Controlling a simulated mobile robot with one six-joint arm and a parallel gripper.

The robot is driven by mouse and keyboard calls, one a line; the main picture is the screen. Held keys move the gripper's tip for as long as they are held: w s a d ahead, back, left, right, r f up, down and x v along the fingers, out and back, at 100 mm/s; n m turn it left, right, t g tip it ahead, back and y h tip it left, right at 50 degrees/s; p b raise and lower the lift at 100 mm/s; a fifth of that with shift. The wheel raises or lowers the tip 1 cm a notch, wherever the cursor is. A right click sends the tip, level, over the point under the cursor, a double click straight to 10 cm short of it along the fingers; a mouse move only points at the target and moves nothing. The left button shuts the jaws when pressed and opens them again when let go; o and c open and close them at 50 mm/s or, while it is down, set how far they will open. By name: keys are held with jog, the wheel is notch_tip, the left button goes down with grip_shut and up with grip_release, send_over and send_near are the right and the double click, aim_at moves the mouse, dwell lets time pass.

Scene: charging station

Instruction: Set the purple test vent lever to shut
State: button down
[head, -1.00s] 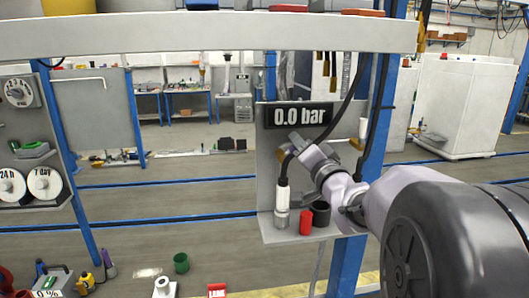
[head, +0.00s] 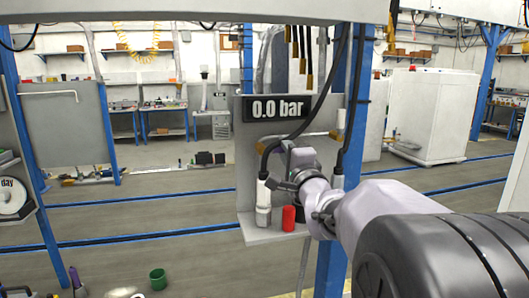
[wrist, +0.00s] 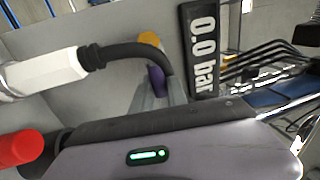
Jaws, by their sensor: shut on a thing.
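The purple lever (wrist: 157,80) shows in the wrist view between the two grey fingers of my gripper (wrist: 158,92), just below a brass-coloured fitting (wrist: 149,39). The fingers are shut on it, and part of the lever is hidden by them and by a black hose. In the head view my gripper (head: 287,163) is at the grey panel (head: 246,180), below the 0.0 bar display (head: 278,107).
A white-bodied connector (head: 263,195) with a black hose stands on the panel's shelf, left of my gripper. A red cap (head: 289,218) stands beside it. A blue post (head: 345,120) rises behind the panel on the right. A green cup (head: 158,279) is at lower left.

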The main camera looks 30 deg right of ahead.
dwell(0.4)
jog(key=c, duration=1.3)
grip_release()
jog(key=shift+w+f, duration=0.1)
jog(key=shift+f, duration=0.15)
